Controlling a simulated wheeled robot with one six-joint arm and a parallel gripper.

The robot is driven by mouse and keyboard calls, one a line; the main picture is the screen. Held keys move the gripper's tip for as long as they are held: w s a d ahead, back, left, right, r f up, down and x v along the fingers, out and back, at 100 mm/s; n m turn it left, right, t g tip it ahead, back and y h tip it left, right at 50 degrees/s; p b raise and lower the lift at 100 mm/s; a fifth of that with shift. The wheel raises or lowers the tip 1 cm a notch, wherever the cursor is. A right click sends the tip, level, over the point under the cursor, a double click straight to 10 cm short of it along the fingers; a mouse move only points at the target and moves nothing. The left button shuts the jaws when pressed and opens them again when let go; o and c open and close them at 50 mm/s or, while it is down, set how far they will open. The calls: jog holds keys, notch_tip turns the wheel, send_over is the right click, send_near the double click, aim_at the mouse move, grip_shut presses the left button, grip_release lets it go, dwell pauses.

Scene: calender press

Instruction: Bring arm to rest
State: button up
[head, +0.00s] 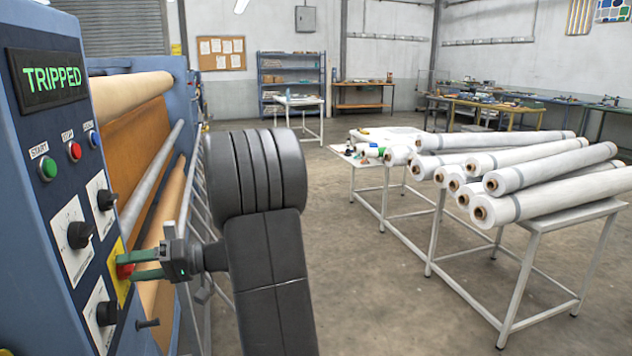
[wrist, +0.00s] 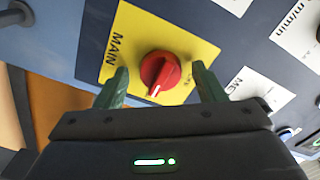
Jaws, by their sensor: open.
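My gripper (head: 140,264) is in front of the blue control panel (head: 48,188) of the press in the head view. Its green fingers point left at the panel. In the wrist view my gripper (wrist: 160,88) is open, with one finger on each side of a red rotary knob (wrist: 160,73) on a yellow plate (wrist: 125,38) marked MAIN. The fingers look apart from the knob. My dark arm covers part of the press in the head view. The panel display (head: 52,78) reads TRIPPED in green.
Black knobs (head: 80,235) and green and red buttons (head: 74,151) sit on the panel near my gripper. The press rollers (head: 130,92) lie just behind. A white table (head: 560,222) with several rolls stands at the right. Open floor (head: 370,290) lies between.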

jog(key=n+p, duration=0.1)
jog(key=n, duration=0.8)
jog(key=shift+r, duration=0.1)
jog(key=shift+w+n+p, duration=0.1)
jog(key=shift+n+p, duration=0.9)
jog(key=shift+n, duration=0.3)
